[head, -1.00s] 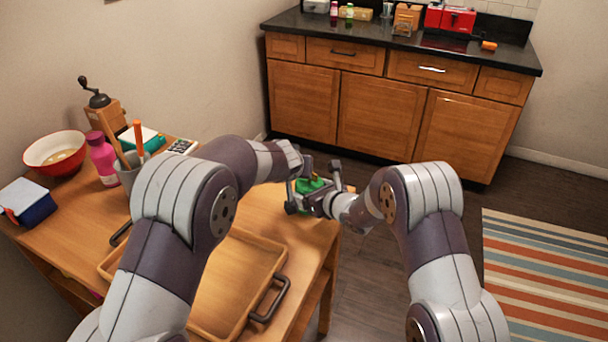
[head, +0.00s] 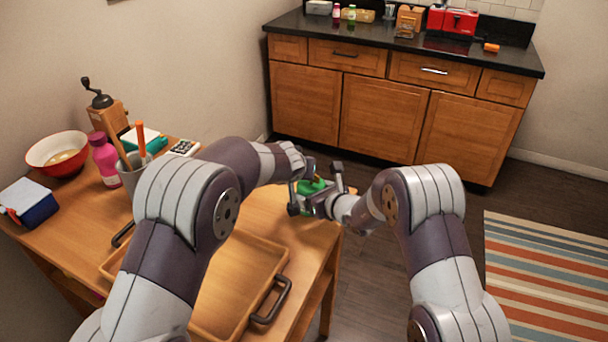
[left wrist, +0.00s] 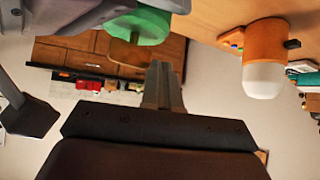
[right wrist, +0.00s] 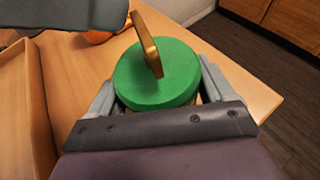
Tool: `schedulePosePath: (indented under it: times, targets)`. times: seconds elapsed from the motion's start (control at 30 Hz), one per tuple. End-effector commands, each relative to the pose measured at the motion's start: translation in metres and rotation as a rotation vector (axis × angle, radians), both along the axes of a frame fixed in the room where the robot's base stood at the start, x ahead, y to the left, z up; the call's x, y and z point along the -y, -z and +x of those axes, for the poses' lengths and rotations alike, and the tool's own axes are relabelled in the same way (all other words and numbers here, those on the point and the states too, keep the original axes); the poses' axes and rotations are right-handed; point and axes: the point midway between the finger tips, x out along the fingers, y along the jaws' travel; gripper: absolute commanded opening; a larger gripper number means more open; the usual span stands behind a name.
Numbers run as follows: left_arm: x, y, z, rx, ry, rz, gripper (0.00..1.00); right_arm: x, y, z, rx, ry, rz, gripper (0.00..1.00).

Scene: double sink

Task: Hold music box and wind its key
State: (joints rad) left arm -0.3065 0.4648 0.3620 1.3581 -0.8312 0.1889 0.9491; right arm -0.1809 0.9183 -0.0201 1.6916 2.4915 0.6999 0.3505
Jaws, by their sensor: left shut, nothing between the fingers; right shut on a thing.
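The music box has a round green top (right wrist: 158,75) with a flat brass key (right wrist: 148,45) standing up from it in the right wrist view. In the head view its green top (head: 310,186) shows above the table's far right corner, partly hidden by the grippers. My right gripper (head: 318,190) is shut on the music box, its fingers on either side below the top. My left gripper (left wrist: 163,85) is shut and empty. It is close to the music box, whose green top (left wrist: 142,22) and brown key (left wrist: 132,58) show beside the fingers, apart from them in that view.
The wooden table holds a tray (head: 268,252), a red-and-white bowl (head: 58,152), a pink bottle (head: 104,158), a utensil cup (head: 130,176) and a grinder (head: 106,112). An orange-and-white cylinder (left wrist: 264,60) stands near the left gripper. Open floor lies right of the table.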

Motion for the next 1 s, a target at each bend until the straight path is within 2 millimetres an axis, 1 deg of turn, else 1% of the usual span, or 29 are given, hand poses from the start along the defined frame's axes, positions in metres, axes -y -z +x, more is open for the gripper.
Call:
schedulePosePath:
  times: [0.23, 0.37, 0.47, 0.57, 0.7, 0.8, 0.9, 1.0]
  targets:
    - [0.014, 0.000, -0.005, 0.000, 0.004, -0.001, 0.00, -0.001, 0.000, 0.000, 0.000, -0.001, 0.000, 0.48]
    - [0.013, 0.001, -0.008, -0.001, 0.003, 0.000, 0.00, -0.001, 0.000, 0.000, 0.001, -0.003, -0.001, 0.48]
    - [0.002, -0.001, -0.017, 0.001, 0.001, 0.001, 0.00, -0.001, 0.000, 0.000, 0.001, -0.003, -0.001, 0.48]
    - [-0.017, -0.003, -0.033, 0.003, -0.004, 0.001, 0.00, -0.001, 0.001, 0.000, -0.001, -0.002, -0.001, 0.48]
    - [-0.040, -0.031, -0.056, 0.006, -0.006, -0.002, 0.00, 0.000, 0.002, -0.001, -0.003, -0.001, -0.001, 0.48]
    - [-0.054, -0.048, -0.070, 0.005, -0.006, -0.002, 0.00, 0.000, 0.002, -0.001, -0.003, -0.001, -0.001, 0.47]
    - [-0.063, -0.060, -0.079, 0.004, -0.006, -0.002, 0.00, 0.000, 0.002, -0.001, -0.004, -0.001, -0.001, 0.47]
    - [-0.068, -0.066, -0.085, 0.004, -0.005, 0.000, 0.00, 0.000, 0.002, -0.001, -0.005, -0.001, -0.002, 0.47]
